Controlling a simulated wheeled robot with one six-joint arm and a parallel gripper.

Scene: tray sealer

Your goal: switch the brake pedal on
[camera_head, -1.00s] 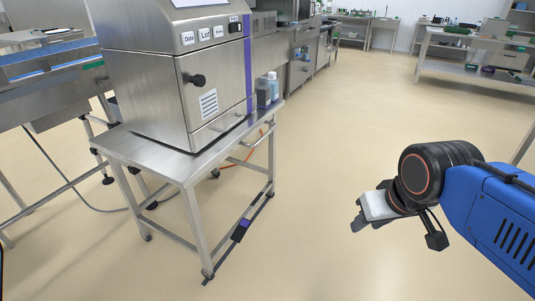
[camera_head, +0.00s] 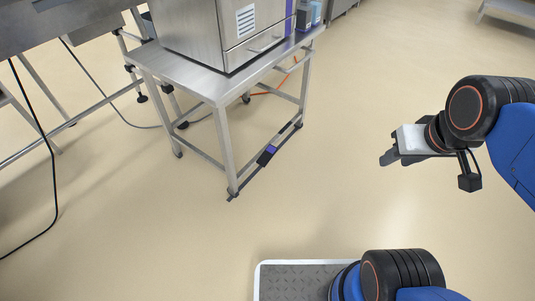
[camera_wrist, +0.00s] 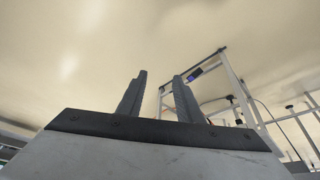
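The brake pedal (camera_head: 267,155) is a small dark block with a purple top. It sits on a low black bar at the right foot side of the steel table, close to the floor. In the wrist view the pedal (camera_wrist: 195,73) appears small and distant, beyond the right finger. Whether it is on or off cannot be told. My gripper (camera_head: 386,155) hangs in free air to the right of the pedal, well apart from it. In the wrist view its two dark fingers (camera_wrist: 158,92) stand apart with nothing between them, so it is open.
The steel table (camera_head: 190,75) carries a steel machine (camera_head: 225,30) with bottles (camera_head: 305,16) beside it. An orange hose (camera_head: 277,88) and cables lie beneath and behind. Another steel bench (camera_head: 75,25) stands at the left. The floor between my gripper and the pedal is clear.

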